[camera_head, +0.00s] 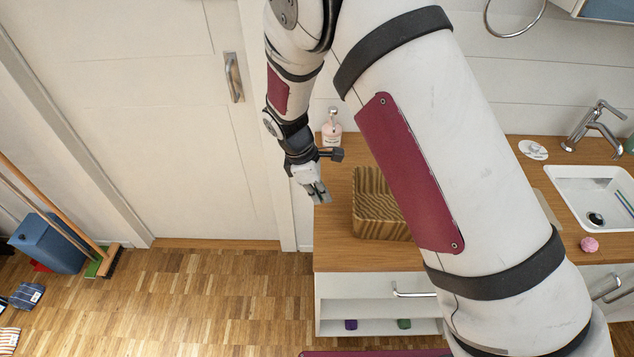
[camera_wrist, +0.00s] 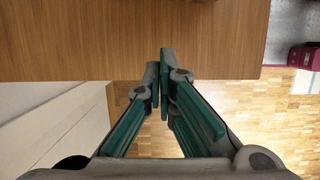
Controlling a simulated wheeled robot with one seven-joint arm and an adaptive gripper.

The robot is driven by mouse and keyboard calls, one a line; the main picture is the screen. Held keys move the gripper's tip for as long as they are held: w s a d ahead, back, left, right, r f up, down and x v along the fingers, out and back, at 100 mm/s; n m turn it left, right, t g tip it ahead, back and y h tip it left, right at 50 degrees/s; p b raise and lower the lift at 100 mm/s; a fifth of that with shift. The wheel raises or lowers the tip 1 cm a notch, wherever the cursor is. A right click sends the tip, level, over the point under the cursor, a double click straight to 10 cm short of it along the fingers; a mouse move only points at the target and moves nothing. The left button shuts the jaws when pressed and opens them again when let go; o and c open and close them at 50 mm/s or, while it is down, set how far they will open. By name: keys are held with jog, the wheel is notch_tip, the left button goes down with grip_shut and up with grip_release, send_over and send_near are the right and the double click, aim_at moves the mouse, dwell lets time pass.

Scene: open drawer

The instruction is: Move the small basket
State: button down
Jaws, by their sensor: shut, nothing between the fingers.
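The small basket (camera_head: 374,205) is brown with wavy stripes and stands on the wooden counter. My arm covers its right part in the head view. My gripper (camera_head: 321,196) hangs to the left of the basket, near the counter's left edge, apart from it. In the wrist view, the gripper's green finger pads (camera_wrist: 160,88) are together with nothing between them. The basket does not show in the wrist view.
A sink (camera_head: 592,190) and a pink scrubber (camera_head: 589,244) are at the right. Below is an open drawer or shelf (camera_head: 375,309). A blue bin (camera_head: 48,243) stands at far left.

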jog(key=x, duration=0.3)
jog(key=shift+s+d+f, duration=0.15)
jog(key=shift+f, duration=0.1)
jog(key=shift+d+p, duration=0.75)
jog(key=shift+d, duration=1.25)
jog(key=d, duration=1.3)
jog(key=shift+d, duration=0.25)
jog(key=shift+a, duration=0.1)
